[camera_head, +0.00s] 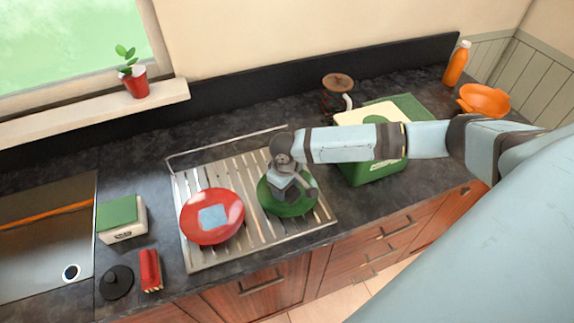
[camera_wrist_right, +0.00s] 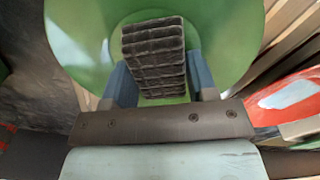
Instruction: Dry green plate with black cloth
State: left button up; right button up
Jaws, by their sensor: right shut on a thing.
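The green plate (camera_head: 305,207) lies on the right part of the metal drying rack, partly hidden under my right gripper (camera_head: 289,190). In the right wrist view the green plate (camera_wrist_right: 222,30) fills the space beyond the fingers. The black cloth (camera_wrist_right: 154,60), a dark quilted-looking block, sits between the two blue-grey fingers of the right gripper (camera_wrist_right: 160,78). The gripper is shut on it and holds it over the middle of the plate. I cannot tell whether the cloth touches the plate. In the head view the cloth is mostly hidden by the gripper. My left gripper is not in view.
A red plate (camera_head: 192,219) with a light blue square (camera_head: 213,217) lies left of the green plate on the rack (camera_head: 200,264). A green and cream box (camera_head: 372,172) stands close right. An orange bowl (camera_head: 484,100) and bottle (camera_head: 457,64) are farther right. The sink (camera_head: 40,262) is left.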

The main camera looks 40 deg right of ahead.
jog(key=shift+s+a, duration=0.1)
jog(key=shift+a, duration=0.1)
jog(key=shift+w+d, duration=0.25)
jog(key=shift+d, duration=0.5)
jog(key=shift+s+a, duration=0.2)
jog(key=shift+a, duration=0.6)
jog(key=shift+w+d, duration=0.2)
jog(key=shift+d, duration=0.6)
jog(key=shift+s+a, duration=0.2)
jog(key=shift+a, duration=0.55)
jog(key=shift+w+d, duration=0.2)
jog(key=shift+d, duration=0.55)
jog(key=shift+s+a, duration=0.1)
jog(key=shift+a, duration=0.25)
jog(key=shift+r, duration=3.55)
